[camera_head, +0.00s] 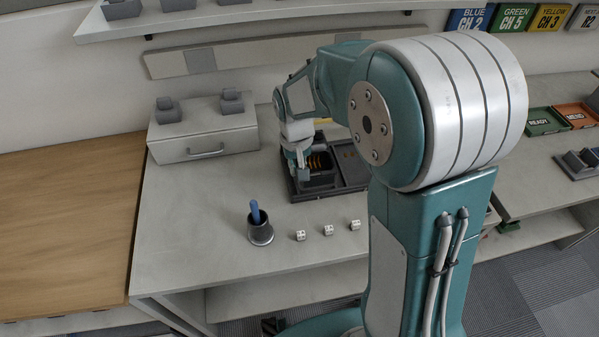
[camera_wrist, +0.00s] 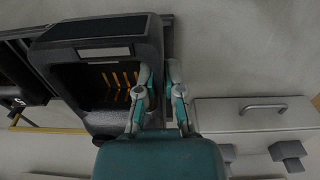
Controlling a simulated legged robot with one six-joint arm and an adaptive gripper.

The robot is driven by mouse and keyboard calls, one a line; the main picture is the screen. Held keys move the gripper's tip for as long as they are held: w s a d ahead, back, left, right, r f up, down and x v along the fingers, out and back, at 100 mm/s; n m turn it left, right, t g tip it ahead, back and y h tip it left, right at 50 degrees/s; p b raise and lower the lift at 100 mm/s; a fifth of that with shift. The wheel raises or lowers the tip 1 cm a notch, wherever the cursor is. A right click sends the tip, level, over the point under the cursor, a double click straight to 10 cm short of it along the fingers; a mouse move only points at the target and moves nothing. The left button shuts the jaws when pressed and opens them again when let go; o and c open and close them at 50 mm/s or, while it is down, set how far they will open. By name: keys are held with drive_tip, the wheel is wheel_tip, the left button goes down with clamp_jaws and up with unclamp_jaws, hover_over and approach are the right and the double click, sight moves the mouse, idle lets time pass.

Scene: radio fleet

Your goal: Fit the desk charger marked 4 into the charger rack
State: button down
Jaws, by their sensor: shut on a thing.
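My gripper (camera_wrist: 160,98) is shut on the side wall of a dark grey desk charger (camera_wrist: 95,48), whose open pocket shows orange contacts. In the head view my gripper (camera_head: 297,160) is at the left edge of this charger (camera_head: 321,181). No number 4 is readable on it. The charger is over or in the left part of a dark tray-like rack (camera_head: 354,176); I cannot tell whether it touches the bottom. In the wrist view a dark unit (camera_wrist: 18,88) with a small white mark lies left of the charger, beside a yellow strip (camera_wrist: 50,129).
A drawer unit (camera_head: 203,142) with two grey devices (camera_head: 168,112) (camera_head: 232,101) on top stands left of the rack. A pen cup (camera_head: 260,233) and three white dice (camera_head: 328,230) are in front. The desk's front left is clear. A shelf (camera_head: 230,18) hangs above.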

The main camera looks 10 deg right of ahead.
drive_tip(key=w+f, duration=0.2)
drive_tip(key=f, duration=0.1)
drive_tip(key=w+d+f, duration=0.1)
drive_tip(key=w+f, duration=0.2)
drive_tip(key=shift+d, duration=0.15)
drive_tip(key=shift+w+f, duration=0.2)
drive_tip(key=shift+f, duration=1.4)
drive_tip(key=shift+f, duration=0.1)
drive_tip(key=c, duration=0.8)
unclamp_jaws()
drive_tip(key=shift+o, duration=0.2)
